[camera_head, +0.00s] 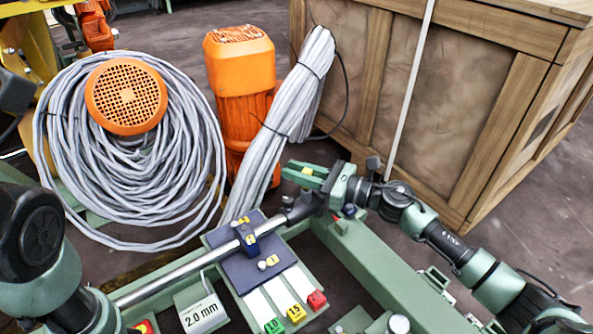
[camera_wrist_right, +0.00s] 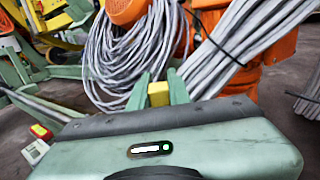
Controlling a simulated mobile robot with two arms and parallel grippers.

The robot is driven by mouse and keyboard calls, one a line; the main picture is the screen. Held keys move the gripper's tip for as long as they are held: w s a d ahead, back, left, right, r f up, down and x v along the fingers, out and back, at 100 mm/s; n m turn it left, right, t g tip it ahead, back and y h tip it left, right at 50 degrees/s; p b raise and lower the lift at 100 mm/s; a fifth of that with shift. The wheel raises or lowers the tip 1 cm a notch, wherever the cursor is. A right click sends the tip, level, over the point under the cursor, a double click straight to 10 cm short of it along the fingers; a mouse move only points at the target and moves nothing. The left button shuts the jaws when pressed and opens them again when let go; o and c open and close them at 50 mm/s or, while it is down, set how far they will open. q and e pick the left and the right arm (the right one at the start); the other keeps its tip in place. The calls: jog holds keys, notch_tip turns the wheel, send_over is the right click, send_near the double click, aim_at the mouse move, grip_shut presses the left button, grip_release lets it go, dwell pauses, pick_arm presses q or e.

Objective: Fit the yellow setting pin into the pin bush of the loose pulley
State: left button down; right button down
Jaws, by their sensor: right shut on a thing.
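My right gripper (camera_head: 306,172) is shut on a small yellow piece (camera_head: 307,170), which looks like the setting pin. It is held in the air beyond the right end of a silver shaft (camera_head: 180,284). The right wrist view shows the yellow piece (camera_wrist_right: 158,93) between the green fingertips; its lower part is hidden. A dark blue part with yellow marks (camera_head: 248,240), perhaps the loose pulley, sits on the shaft, left of and below the gripper, apart from it. I cannot make out its pin bush. My left arm comes in at the left; its gripper is not visible.
A dark plate (camera_head: 258,272) under the shaft carries a small yellow tagged piece (camera_head: 272,261). Green, yellow and red tagged strips (camera_head: 295,313) lie in front. A "2.0 mm" sign (camera_head: 202,313) stands left. Cable coils, an orange motor (camera_head: 240,80) and a wooden crate (camera_head: 450,100) stand behind.

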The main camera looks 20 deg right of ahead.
jog(key=shift+f, duration=0.25)
jog(key=c, duration=1.3)
grip_release()
jog(key=shift+o, duration=0.2)
jog(key=p+v, duration=0.2)
jog(key=v, duration=0.5)
jog(key=shift+s+d+p, duration=0.25)
jog(key=shift+s+p, duration=0.05)
jog(key=shift+p, duration=0.05)
